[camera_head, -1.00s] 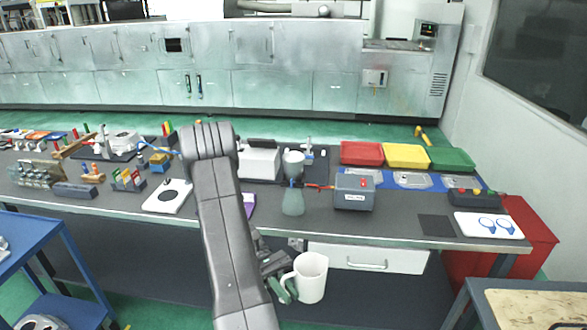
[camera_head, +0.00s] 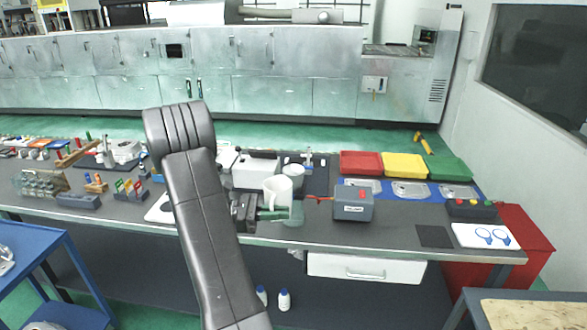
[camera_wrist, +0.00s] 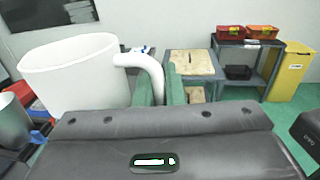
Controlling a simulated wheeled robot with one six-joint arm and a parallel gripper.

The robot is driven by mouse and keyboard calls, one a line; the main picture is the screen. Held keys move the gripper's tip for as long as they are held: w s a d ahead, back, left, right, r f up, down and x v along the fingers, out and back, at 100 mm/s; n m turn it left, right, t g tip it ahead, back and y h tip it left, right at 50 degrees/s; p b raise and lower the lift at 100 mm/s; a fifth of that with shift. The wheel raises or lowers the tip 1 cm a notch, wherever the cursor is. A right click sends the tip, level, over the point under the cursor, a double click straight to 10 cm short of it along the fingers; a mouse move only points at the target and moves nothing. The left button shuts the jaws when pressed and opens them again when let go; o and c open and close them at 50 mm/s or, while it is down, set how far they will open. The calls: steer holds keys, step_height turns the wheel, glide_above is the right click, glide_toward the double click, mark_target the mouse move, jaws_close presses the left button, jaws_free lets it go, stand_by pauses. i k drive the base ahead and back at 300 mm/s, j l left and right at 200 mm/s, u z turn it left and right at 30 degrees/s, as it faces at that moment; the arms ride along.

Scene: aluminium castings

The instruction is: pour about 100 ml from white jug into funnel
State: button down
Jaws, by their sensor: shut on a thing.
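The white jug (camera_head: 277,191) is held up in front of the funnel (camera_head: 293,171) at the table's middle. It looks close to upright. In the wrist view the jug (camera_wrist: 70,82) fills the left side, and its contents are not visible. My gripper (camera_head: 272,214) is shut on the jug's handle; its green fingers (camera_wrist: 160,90) sit on both sides of the handle in the wrist view. The funnel is partly hidden behind the jug. A translucent greenish vessel (camera_head: 294,214) stands below the funnel, partly covered by the jug and fingers.
A grey box (camera_head: 353,203) stands close right of the vessel. A white box (camera_head: 255,171) is behind the jug. Red (camera_head: 360,163), yellow (camera_head: 405,164) and green (camera_head: 449,166) trays line the back right. Two small white bottles (camera_head: 284,299) stand below the tabletop.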

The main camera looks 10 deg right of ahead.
mark_target(294, 180)
steer(key=i, duration=1)
